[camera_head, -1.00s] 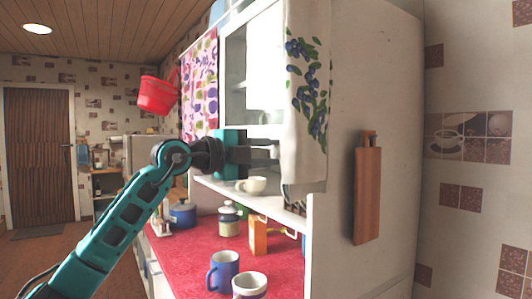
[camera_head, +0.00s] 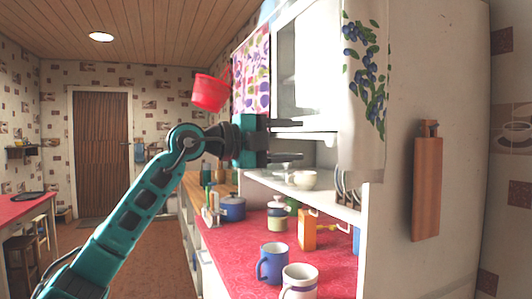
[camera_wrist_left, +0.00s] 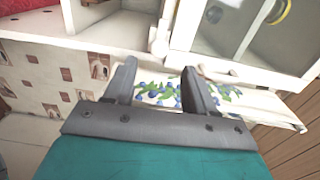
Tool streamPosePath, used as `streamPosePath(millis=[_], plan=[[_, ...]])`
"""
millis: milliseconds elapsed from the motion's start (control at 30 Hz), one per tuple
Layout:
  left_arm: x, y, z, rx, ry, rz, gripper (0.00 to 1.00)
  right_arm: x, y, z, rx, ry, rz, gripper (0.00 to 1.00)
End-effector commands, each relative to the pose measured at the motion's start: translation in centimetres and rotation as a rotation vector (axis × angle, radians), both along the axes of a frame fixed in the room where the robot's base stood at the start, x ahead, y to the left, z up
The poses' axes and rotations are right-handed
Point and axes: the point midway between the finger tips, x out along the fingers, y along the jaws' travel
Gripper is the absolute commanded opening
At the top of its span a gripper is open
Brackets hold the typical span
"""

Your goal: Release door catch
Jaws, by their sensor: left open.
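The white wall cabinet's glazed door (camera_head: 300,62) appears closed in the head view; it also fills the upper right of the left wrist view (camera_wrist_left: 203,40). A small white catch (camera_wrist_left: 160,42) sits at the door's edge in the left wrist view, ahead of and between my fingers, apart from them. My left gripper (camera_head: 290,141) is open and empty in front of the cabinet's lower part, its fingers one above the other; it also shows in the left wrist view (camera_wrist_left: 160,84). I cannot make out the catch in the head view. My right gripper is not in view.
A blueberry-print cloth (camera_head: 364,75) hangs at the cabinet's near end. A white cup (camera_head: 303,180) stands on the shelf below the gripper. Mugs, a blue pot (camera_head: 233,208) and a jar stand on the red counter (camera_head: 230,247). A red saucepan (camera_head: 209,92) hangs beyond.

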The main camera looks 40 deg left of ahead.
Motion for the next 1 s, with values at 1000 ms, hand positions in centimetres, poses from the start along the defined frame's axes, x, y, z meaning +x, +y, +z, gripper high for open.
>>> streamPosePath(millis=[1000], plan=[[-5.3, 2.1, 0.0, 0.0, 0.001, -0.002, 0.55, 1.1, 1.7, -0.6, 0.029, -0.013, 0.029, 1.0]])
